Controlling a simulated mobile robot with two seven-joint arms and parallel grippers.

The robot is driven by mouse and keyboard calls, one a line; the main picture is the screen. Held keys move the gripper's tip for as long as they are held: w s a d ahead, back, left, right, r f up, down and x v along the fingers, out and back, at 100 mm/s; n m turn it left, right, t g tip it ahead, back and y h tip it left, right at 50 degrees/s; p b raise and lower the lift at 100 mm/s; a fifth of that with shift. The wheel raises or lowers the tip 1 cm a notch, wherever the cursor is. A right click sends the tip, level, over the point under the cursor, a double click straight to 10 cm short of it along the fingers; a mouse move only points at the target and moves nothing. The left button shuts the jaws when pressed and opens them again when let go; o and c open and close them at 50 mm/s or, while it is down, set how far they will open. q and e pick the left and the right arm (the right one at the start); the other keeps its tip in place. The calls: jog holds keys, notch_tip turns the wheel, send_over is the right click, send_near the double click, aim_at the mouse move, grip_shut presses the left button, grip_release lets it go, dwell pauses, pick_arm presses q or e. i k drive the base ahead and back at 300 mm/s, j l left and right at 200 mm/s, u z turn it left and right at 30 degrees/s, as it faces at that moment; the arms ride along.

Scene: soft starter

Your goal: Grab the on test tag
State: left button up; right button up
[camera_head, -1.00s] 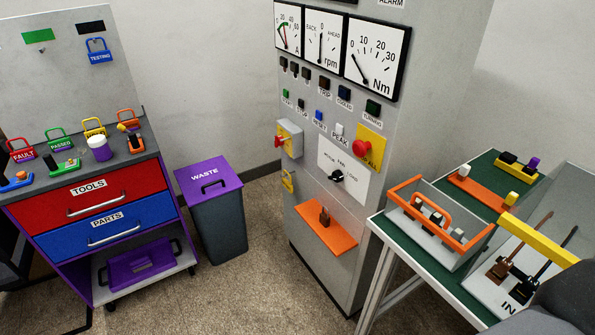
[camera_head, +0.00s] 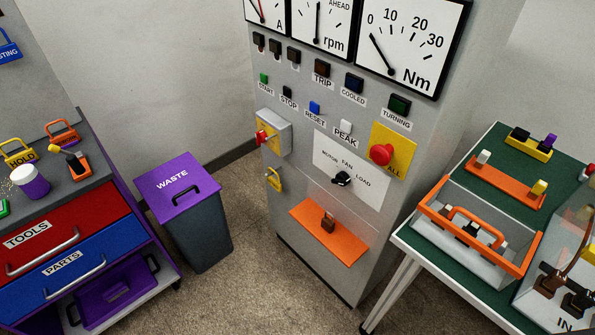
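A blue padlock-shaped tag (camera_head: 8,48) hangs on the grey upright board (camera_head: 40,85) at the far left. It is cut by the picture edge, and only the letters "STING" show. The orange tag's lettering is too small to read. Neither of my grippers is in view.
The cart has a red TOOLS drawer (camera_head: 60,240) and a blue PARTS drawer (camera_head: 75,275). A purple-lidded WASTE bin (camera_head: 205,235) stands between it and the grey control cabinet (camera_head: 400,145). A green-topped table (camera_head: 490,150) with an orange-rimmed toolbox (camera_head: 470,268) is at right.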

aim_at(276, 184)
jog(key=i+j+z, duration=0.5)
jog(key=j+z, duration=0.2)
jog(key=i+j+z, duration=0.15)
jog(key=j, duration=0.15)
jog(key=j+z, duration=0.1)
jog(key=j, duration=0.2)
jog(key=i, duration=0.05)
